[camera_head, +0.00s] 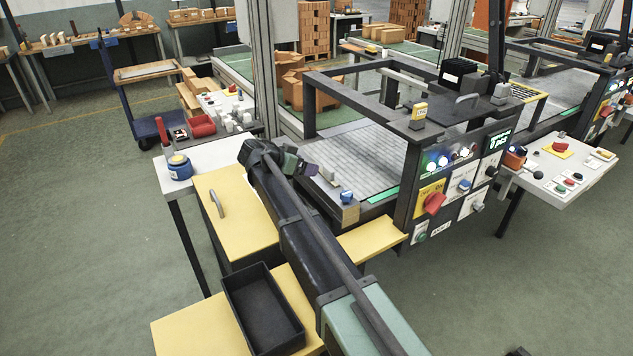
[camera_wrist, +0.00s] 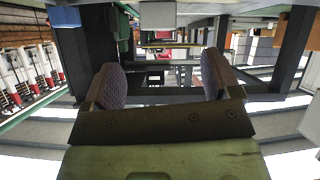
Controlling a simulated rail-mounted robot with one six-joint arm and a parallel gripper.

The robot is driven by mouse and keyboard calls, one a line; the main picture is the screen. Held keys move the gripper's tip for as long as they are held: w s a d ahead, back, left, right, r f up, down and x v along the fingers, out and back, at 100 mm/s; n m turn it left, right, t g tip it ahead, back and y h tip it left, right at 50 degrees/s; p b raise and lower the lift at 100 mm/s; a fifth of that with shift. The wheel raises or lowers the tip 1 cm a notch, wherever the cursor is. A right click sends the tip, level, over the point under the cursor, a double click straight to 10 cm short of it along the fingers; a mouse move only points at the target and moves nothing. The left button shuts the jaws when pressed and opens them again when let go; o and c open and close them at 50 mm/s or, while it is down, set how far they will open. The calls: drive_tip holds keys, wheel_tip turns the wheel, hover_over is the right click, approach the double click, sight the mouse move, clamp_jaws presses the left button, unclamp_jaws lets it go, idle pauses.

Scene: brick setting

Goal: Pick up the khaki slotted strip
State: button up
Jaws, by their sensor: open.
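I cannot pick out the khaki slotted strip for certain in either view. A small tan block (camera_head: 351,214) sits at the machine's near corner, beside a blue knob, but no slots can be made out on it. A small pale upright piece (camera_head: 328,173) stands at the left edge of the machine's bed. My gripper (camera_head: 302,167) is just left of this piece in the head view, partly hidden by my arm. In the wrist view, my gripper (camera_wrist: 160,64) has its two padded fingers wide apart, with nothing between them.
The dark machine frame (camera_head: 412,160) rises to the right of my gripper around a grey bed (camera_head: 368,160). A black tray (camera_head: 262,310) lies on the yellow surface in front. A blue-and-yellow jar (camera_head: 179,168) stands on the white table at left. Green floor is open further left.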

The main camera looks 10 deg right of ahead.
sight(329, 168)
drive_tip(key=d+b, duration=0.1)
drive_tip(key=d+f+m+b, duration=0.1)
drive_tip(key=d, duration=0.1)
drive_tip(key=w+d+f+m+b, duration=0.1)
drive_tip(key=shift+w+d+f, duration=0.1)
drive_tip(key=shift+d+f, duration=0.05)
drive_tip(key=shift+f, duration=0.05)
drive_tip(key=shift+d, duration=0.1)
drive_tip(key=b+x, duration=0.2)
drive_tip(key=x, duration=0.2)
drive_tip(key=shift+w+d+f, duration=0.2)
drive_tip(key=shift+w+f, duration=0.1)
drive_tip(key=shift+w, duration=0.05)
drive_tip(key=shift+w+d, duration=0.1)
drive_tip(key=shift+d, duration=0.15)
drive_tip(key=shift+r, duration=0.15)
drive_tip(key=shift+c, duration=0.2)
drive_tip(key=c, duration=1)
drive_tip(key=shift+r, duration=0.15)
